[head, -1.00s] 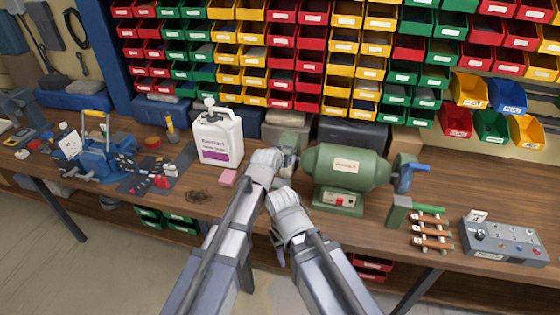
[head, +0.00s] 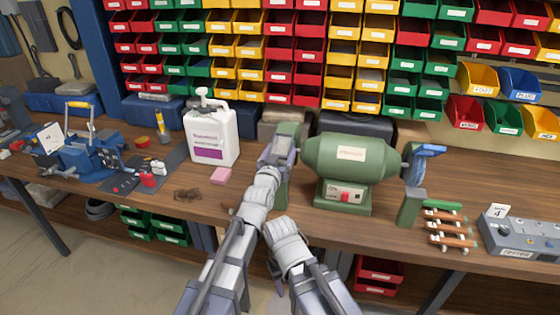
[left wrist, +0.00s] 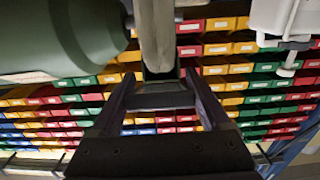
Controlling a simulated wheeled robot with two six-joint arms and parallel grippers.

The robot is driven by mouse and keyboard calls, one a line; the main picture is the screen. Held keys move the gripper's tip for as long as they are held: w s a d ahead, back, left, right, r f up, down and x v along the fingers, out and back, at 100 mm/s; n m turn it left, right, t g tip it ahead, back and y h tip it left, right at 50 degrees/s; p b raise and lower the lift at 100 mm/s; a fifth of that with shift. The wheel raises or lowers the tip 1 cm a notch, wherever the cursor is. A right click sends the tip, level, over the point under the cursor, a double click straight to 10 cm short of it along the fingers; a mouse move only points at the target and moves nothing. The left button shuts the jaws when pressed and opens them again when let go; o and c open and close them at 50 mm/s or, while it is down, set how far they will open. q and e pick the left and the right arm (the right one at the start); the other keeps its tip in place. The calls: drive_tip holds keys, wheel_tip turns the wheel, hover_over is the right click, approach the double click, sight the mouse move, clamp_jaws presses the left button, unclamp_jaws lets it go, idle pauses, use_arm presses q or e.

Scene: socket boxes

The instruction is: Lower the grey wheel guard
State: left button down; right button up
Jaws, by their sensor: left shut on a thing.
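The green bench grinder (head: 350,158) stands on the wooden bench, with a red switch on its base. Its grey wheel guard (head: 288,131) is at the left end, partly hidden by my left gripper (head: 276,152). How far the guard is tilted is hard to tell. My right gripper (head: 277,272) hangs low in front of the bench edge, mostly hidden by its arm, and appears to touch nothing.
A white jug (head: 211,137) and a pink block (head: 221,175) stand to the left. Coloured bins fill the wall behind.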

use_arm(q)
drive_tip(key=shift+f+b, duration=0.15)
drive_tip(key=shift+b, duration=0.25)
unclamp_jaws()
idle(0.4)
drive_tip(key=v, duration=0.7)
drive_tip(key=shift+s+f, duration=0.25)
drive_tip(key=shift+s, duration=0.1)
drive_tip(key=shift+a, duration=0.1)
